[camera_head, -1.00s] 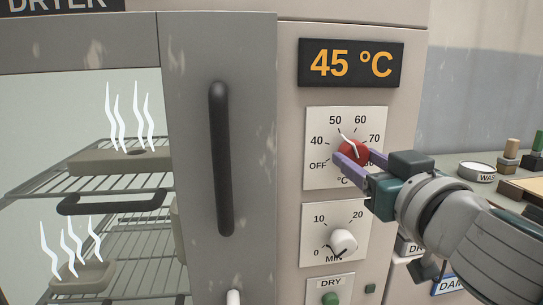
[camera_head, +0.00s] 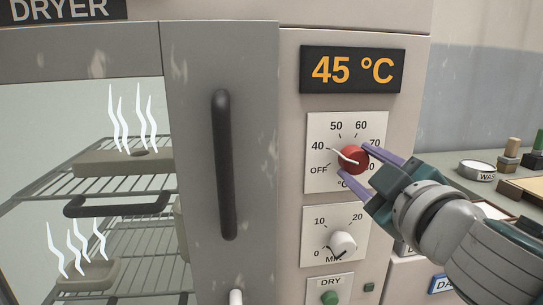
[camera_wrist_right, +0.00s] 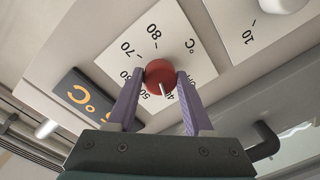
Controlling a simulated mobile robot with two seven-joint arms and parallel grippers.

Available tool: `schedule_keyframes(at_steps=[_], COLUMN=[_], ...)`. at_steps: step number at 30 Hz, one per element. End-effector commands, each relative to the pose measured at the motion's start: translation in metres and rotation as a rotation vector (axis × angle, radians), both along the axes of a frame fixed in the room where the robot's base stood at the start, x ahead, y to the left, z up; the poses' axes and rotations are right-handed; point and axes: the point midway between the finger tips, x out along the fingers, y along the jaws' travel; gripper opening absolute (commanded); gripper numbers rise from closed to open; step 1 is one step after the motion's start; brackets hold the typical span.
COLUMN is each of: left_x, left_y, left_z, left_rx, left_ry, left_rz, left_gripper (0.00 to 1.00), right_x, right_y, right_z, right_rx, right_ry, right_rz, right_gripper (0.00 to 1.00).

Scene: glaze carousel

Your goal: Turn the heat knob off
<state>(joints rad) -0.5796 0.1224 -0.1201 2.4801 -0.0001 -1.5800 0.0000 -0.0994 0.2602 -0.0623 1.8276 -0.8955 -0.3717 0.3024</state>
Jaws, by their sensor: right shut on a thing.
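The red heat knob (camera_head: 354,159) sits on a white dial plate (camera_head: 318,128) marked OFF, 40, 50, 60, 70 and 80. Its white pointer points to the left, near the 40 mark and above OFF. My right gripper (camera_head: 355,160) is shut on the knob, one purple finger at its upper right and one at its lower left. The right wrist view also shows the knob (camera_wrist_right: 159,74) between the two fingers. The display (camera_head: 351,69) above reads 45 °C. My left gripper is not in view.
A white timer knob (camera_head: 342,244) is below the dial, with a green DRY button (camera_head: 330,298) under it. The dryer door's dark handle (camera_head: 223,165) stands out at the left. Steaming pieces sit on wire racks inside.

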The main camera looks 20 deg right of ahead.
Motion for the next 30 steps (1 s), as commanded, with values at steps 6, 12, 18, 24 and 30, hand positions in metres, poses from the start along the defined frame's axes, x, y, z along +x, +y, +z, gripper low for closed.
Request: schedule_keyframes(at_steps=[6,12,18,24,30], left_x=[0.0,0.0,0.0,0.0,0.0], left_y=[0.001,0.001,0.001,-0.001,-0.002], left_z=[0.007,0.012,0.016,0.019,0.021], left_rx=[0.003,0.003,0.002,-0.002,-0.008], left_ry=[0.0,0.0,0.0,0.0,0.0], left_rz=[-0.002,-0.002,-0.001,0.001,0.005], left_gripper=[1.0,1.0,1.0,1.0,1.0], right_x=[0.0,0.0,0.0,0.0,0.0], right_y=[0.0,0.0,0.001,0.001,0.001], right_z=[0.002,0.003,0.003,0.003,0.003], right_rx=[-0.201,-0.387,-0.561,-0.706,-0.805], right_ry=[0.046,0.091,0.132,0.168,0.191], right_rz=[0.002,0.001,0.002,0.002,0.001], right_gripper=[0.0,0.0,0.0,0.0,0.0])
